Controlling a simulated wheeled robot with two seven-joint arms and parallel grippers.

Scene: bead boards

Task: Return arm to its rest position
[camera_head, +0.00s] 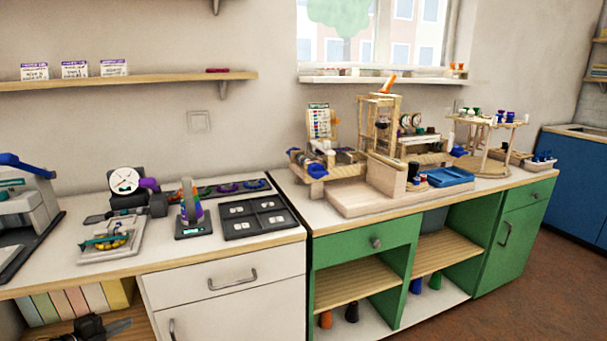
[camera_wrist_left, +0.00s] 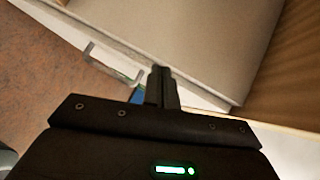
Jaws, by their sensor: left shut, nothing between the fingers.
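My left gripper (camera_head: 122,325) is low at the bottom left of the head view, in front of the open lower shelf of the white cabinet and below the worktop. It also shows in the left wrist view (camera_wrist_left: 161,75), where its two dark fingers are pressed together with nothing between them. It is apart from everything on the worktop. My right gripper is in neither view.
Green cabinets (camera_head: 519,244) stand to the right. A drawer handle (camera_head: 233,280) sticks out from the white cabinet front. Floor at lower right is clear.

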